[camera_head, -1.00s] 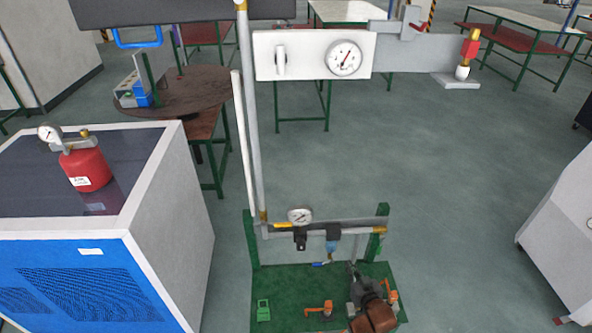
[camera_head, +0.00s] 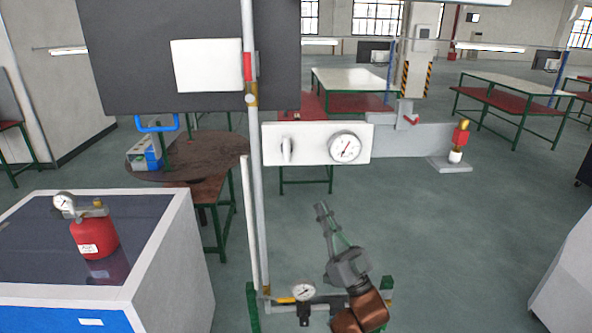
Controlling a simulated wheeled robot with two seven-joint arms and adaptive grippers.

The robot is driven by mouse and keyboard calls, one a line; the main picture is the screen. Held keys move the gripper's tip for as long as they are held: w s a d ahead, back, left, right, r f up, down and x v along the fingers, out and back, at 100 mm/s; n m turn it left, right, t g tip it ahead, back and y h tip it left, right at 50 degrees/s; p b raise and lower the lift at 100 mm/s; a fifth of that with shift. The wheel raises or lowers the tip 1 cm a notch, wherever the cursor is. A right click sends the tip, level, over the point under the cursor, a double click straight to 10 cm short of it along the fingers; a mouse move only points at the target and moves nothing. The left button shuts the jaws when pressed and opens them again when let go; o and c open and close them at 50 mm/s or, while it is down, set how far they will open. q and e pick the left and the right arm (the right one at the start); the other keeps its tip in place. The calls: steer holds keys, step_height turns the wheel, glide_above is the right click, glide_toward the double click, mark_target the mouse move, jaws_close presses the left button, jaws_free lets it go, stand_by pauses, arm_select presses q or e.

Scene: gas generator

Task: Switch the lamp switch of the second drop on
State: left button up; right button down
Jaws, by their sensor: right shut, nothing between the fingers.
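My right gripper (camera_head: 322,210) is in the lower middle of the head view, its slim fingers pointing up and shut with nothing between them. A white panel (camera_head: 272,158) is mounted beside a tall grey pipe, above and left of the fingertips. It carries a pale upright knob or switch (camera_head: 287,150) and a round gauge (camera_head: 345,148). The fingertips appear apart from the panel. No part is clearly labelled as the second drop's lamp switch, so I cannot tell which it is. My left gripper is not in view.
A dark board (camera_head: 125,60) bears a blank white plate (camera_head: 206,66) behind the tall pipe (camera_head: 250,200). A cabinet (camera_head: 165,250) with a red canister (camera_head: 94,238) stands at left. A lower gauge (camera_head: 303,292) sits near the bottom.

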mark_target(289, 156)
steer(key=shift+w, duration=0.1)
steer(key=p+x, duration=0.2)
steer(key=x, duration=0.2)
steer(key=f+p+x, duration=0.1)
steer(key=p+x, duration=0.1)
steer(key=x, duration=0.2)
steer(key=w+p+x, duration=0.1)
steer(key=p+x, duration=0.1)
steer(key=x, duration=0.2)
steer(key=shift+w+a+f, duration=0.1)
steer(key=shift+a+f, duration=0.05)
steer(key=shift+a, duration=0.3)
steer(key=shift+w+a+f, duration=0.1)
steer(key=shift+w+a, duration=0.2)
steer(key=shift+w, duration=0.15)
steer(key=shift+w+f, duration=0.1)
